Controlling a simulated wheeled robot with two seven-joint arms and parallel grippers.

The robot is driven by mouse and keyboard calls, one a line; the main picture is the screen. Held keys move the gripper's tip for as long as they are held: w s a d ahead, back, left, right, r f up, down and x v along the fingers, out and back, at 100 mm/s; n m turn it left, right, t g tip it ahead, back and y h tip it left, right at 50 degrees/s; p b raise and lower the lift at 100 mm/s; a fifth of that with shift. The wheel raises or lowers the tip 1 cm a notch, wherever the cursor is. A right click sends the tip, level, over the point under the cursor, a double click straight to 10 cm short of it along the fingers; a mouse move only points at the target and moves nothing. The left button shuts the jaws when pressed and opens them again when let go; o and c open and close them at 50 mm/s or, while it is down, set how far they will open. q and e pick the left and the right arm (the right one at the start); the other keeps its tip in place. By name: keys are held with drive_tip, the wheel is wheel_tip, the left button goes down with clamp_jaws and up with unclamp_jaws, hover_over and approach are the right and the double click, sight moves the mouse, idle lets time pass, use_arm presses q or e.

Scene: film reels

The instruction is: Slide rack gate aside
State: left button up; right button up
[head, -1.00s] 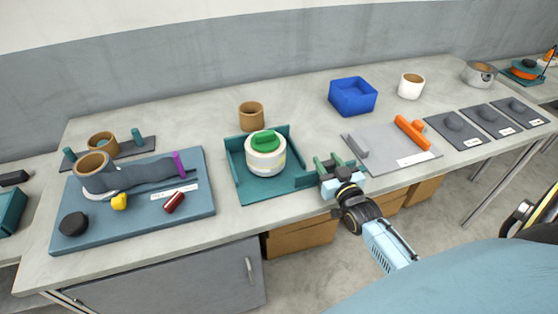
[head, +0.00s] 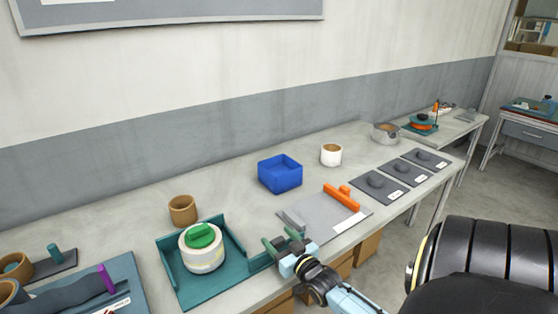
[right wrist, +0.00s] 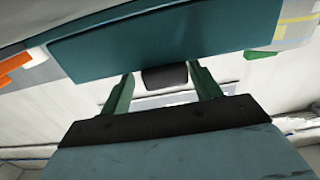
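The teal rack (head: 188,288) stands near the bench's front edge, left of my right gripper in the head view. It holds a white reel stack (head: 203,257) with a green top (head: 201,236). A low teal piece that looks like the gate (head: 262,262) is at the rack's right front, beside my right gripper (head: 283,241). In the right wrist view, the fingers (right wrist: 162,92) are apart, with a teal panel (right wrist: 165,42) across their tips. A dark block (right wrist: 165,77) shows between them; whether they touch it is unclear. My left gripper is out of view.
Right of the rack lie a grey board (head: 318,228) and an orange piece (head: 342,197). A blue bin (head: 280,173), a brown cup (head: 183,210) and a white cup (head: 331,154) stand behind. Dark pads (head: 376,186) are farther right. Bare bench shows between the brown cup and bin.

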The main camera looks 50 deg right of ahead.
drive_tip(key=shift+a, duration=0.15)
drive_tip(key=v, duration=1.3)
drive_tip(key=shift+s, duration=0.2)
drive_tip(key=s+a+f+n+g+y+b, duration=0.1)
drive_tip(key=s+a+f+g, duration=0.15)
drive_tip(key=f, duration=0.65)
drive_tip(key=s+a+f+g+y, duration=0.15)
drive_tip(key=a+f, duration=0.25)
drive_tip(key=f, duration=0.5)
drive_tip(key=s+a+f+n+g+y+b, duration=0.1)
drive_tip(key=s+a+f+g, duration=0.2)
drive_tip(key=f, duration=0.6)
drive_tip(key=s+a+f+n+g+y, duration=0.1)
drive_tip(key=s+a+f+g, duration=0.3)
drive_tip(key=s+f, duration=0.4)
drive_tip(key=s+a+f+n+g+b, duration=0.1)
drive_tip(key=s+a+f+n+g, duration=0.2)
drive_tip(key=s, duration=0.7)
drive_tip(key=a+f+g, duration=0.2)
drive_tip(key=a+f, duration=0.2)
drive_tip(key=f, duration=0.1)
drive_tip(key=shift+y+b, duration=0.3)
drive_tip(key=shift+y, duration=0.05)
